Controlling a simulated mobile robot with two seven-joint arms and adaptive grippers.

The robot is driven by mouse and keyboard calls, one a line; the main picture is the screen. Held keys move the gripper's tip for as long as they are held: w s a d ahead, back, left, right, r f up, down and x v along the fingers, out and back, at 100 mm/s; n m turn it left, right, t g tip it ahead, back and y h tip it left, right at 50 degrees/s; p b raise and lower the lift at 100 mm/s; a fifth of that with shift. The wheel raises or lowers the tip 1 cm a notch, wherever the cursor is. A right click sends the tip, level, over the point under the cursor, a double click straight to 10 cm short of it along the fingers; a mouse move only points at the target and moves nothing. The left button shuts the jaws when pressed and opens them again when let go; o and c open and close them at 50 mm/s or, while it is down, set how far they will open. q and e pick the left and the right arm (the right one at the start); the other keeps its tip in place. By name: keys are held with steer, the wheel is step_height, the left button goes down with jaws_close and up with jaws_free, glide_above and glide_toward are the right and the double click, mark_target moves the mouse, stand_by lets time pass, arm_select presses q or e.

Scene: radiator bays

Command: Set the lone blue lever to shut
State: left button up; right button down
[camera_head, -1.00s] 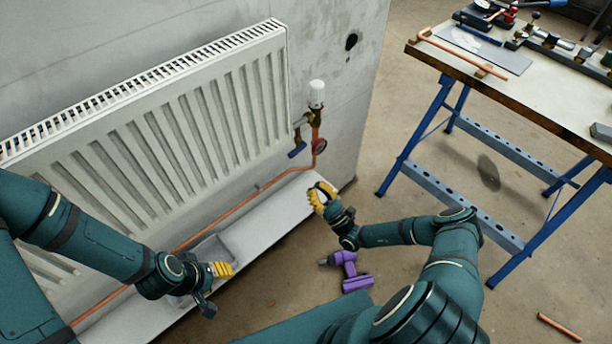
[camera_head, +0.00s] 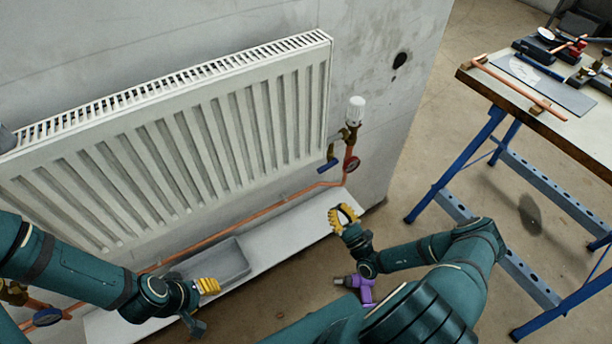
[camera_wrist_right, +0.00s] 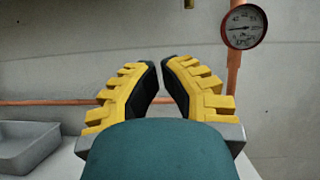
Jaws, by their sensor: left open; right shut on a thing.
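The blue lever (camera_head: 328,166) hangs slanting down from the brass valve (camera_head: 345,134) at the radiator's right end. It does not show in the right wrist view, where a bit of brass (camera_wrist_right: 189,3) shows at the top edge. My right gripper (camera_head: 341,211) is below the valve, apart from the lever. Its yellow fingers lean together in the right wrist view (camera_wrist_right: 160,65), with a narrow gap at the tips, and I make out nothing between them. My left gripper (camera_head: 212,286) is low, in front of the ledge, away from the lever; its finger gap is hard to see.
A red-rimmed gauge (camera_head: 353,163) sits on the copper pipe beside the lever. The white radiator (camera_head: 200,140) is left of it. A grey tray (camera_head: 228,262) lies on the white ledge (camera_head: 283,228). A purple drill (camera_head: 364,288) is on the floor. The workbench (camera_head: 560,125) stands right.

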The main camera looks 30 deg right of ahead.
mark_target(327, 166)
steer(key=w+a+r, duration=0.1)
steer(key=w+r, duration=0.7)
steer(key=shift+a+b, duration=0.2)
steer(key=shift+b, duration=0.2)
steer(key=shift+a+r+m+h+p, duration=0.2)
steer(key=shift+r+m+h+p, duration=0.5)
steer(key=shift+m+p, duration=0.4)
